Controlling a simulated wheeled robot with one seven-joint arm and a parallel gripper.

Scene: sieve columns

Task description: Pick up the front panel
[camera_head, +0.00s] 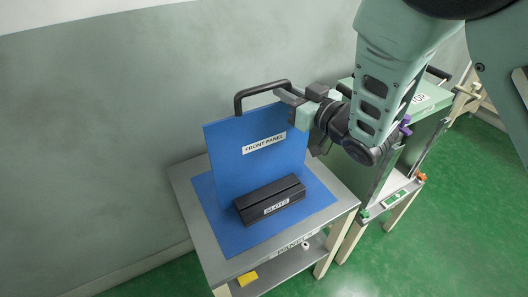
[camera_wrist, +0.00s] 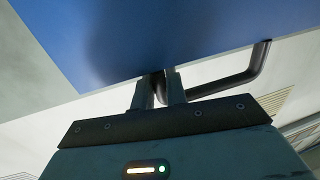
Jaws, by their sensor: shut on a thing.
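The front panel (camera_head: 262,160) is an upright blue sheet labelled "FRONT PANEL". It has a black handle (camera_head: 262,88) along its top edge. My gripper (camera_head: 287,95) is shut on the right part of this handle. In the wrist view, my gripper's two fingers (camera_wrist: 160,88) close around the dark handle (camera_wrist: 232,82), with the blue panel (camera_wrist: 165,35) beyond them. The panel stands over a small table, behind a black slotted block (camera_head: 270,200). The block hides part of its lower edge, so I cannot tell whether it touches the mat.
The grey table (camera_head: 190,187) bears a blue mat (camera_head: 240,238). A yellow piece (camera_head: 247,278) lies on its lower shelf. A green cabinet-like unit (camera_head: 425,100) stands close at the right, near my arm. A grey wall is behind; green floor (camera_head: 450,210) is open at the right.

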